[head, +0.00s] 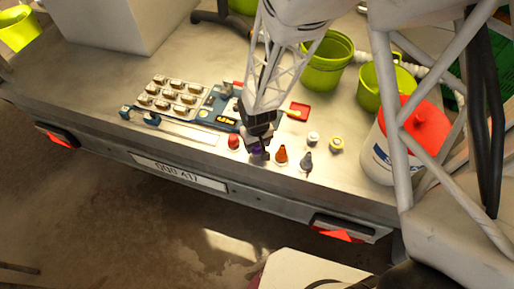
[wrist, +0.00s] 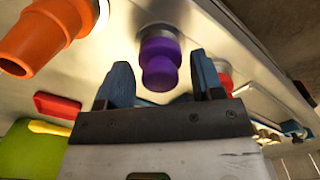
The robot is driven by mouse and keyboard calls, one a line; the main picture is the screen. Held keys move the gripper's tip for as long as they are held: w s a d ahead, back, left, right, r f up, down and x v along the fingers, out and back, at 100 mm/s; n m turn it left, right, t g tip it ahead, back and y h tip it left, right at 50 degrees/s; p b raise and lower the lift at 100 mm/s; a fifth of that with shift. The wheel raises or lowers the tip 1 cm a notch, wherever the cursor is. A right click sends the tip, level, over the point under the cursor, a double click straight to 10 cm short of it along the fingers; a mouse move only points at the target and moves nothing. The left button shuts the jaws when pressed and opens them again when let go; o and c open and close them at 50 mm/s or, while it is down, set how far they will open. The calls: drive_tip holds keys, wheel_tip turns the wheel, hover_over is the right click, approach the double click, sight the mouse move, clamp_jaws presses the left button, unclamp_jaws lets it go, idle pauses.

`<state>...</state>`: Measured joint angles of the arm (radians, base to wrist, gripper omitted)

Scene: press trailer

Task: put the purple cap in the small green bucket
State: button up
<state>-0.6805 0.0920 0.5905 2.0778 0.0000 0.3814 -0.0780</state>
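The purple cap (wrist: 160,58) stands on the metal bed, between and just beyond my fingertips in the wrist view. In the head view the purple cap (head: 257,153) is mostly hidden by my gripper (head: 258,143). My gripper (wrist: 162,78) is open, with one finger on each side of the cap's near end; I cannot tell whether they touch it. Two green buckets stand behind to the right: one (head: 326,66) and, beside it, one (head: 376,95) that looks a little smaller. I cannot tell for sure which is the small one.
A red cap (head: 233,141) is left of the purple one; an orange cap (head: 281,155) and a grey cap (head: 306,160) are to the right. A red tray (head: 300,111) lies behind. A white tub with a red lid (head: 415,122) stands at right. The bed's front edge is close.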

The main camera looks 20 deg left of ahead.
drive_tip(key=c, duration=1)
drive_tip(key=shift+r, duration=0.1)
drive_tip(key=shift+r, duration=1.8)
drive_tip(key=s+d+r, duration=0.1)
drive_tip(key=s+d, duration=0.8)
drive_tip(key=s, duration=0.3)
drive_tip(key=shift+s+d, duration=0.3)
drive_tip(key=shift+d, duration=0.1)
drive_tip(key=shift+r, duration=0.1)
